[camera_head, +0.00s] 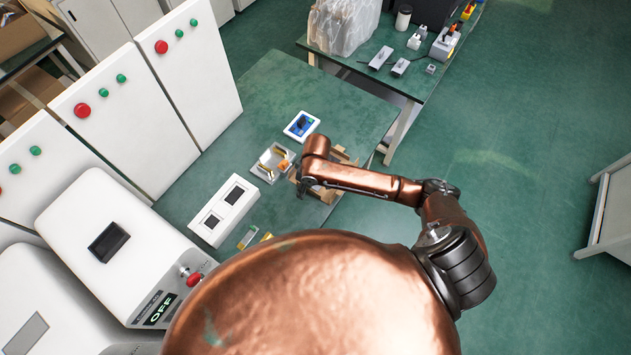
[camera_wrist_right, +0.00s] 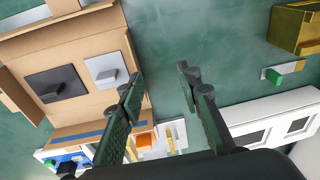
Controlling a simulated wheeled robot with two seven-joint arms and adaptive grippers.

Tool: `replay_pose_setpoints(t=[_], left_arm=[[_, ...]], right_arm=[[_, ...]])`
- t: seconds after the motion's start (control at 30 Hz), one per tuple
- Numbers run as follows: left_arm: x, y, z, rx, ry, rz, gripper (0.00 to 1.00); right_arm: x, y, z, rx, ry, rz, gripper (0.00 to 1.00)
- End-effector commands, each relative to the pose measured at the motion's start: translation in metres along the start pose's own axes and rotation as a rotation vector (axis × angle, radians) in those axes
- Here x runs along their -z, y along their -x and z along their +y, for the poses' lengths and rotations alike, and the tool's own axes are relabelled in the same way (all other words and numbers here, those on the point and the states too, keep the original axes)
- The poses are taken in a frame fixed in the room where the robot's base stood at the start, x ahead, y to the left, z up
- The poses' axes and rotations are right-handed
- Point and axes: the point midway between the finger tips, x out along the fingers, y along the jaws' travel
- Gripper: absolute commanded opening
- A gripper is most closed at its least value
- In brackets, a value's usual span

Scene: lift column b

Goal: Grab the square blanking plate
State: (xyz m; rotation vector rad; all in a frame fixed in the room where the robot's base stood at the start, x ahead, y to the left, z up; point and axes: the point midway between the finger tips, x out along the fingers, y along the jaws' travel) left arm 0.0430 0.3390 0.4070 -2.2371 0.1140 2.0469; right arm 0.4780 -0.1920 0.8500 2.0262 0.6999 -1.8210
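Two square plates with raised grips lie in an open cardboard box in the right wrist view: a dark grey one (camera_wrist_right: 52,84) and a light grey one (camera_wrist_right: 103,72). Which of them is the blanking plate I cannot tell. My right gripper (camera_wrist_right: 160,76) is open, with nothing between its fingers. Its left finger is beside the box's edge, nearest the light plate. In the head view the right gripper (camera_head: 305,188) is over the box (camera_head: 335,156), and my arm hides most of the box and its contents. My left gripper is not in view.
A white housing with two dark windows (camera_head: 223,210), a tray of small parts (camera_head: 272,163) and a white-framed blue item (camera_head: 301,125) sit on the green table (camera_head: 310,91). White cabinets (camera_head: 125,110) line the left. A second table (camera_head: 420,72) stands at the back.

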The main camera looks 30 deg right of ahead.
Motion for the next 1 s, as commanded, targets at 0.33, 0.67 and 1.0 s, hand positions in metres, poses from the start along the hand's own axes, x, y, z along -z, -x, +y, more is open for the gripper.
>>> replay_pose_setpoints(t=[0.33,0.67,1.0], left_arm=[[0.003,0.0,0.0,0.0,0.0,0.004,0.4],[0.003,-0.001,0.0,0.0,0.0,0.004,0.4],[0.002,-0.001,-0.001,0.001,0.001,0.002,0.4]], right_arm=[[0.009,0.029,0.071,-0.084,-0.06,-0.128,0.32],[0.003,-0.003,0.075,-0.084,-0.065,-0.133,0.32],[-0.003,-0.044,0.081,-0.086,-0.063,-0.13,0.32]])
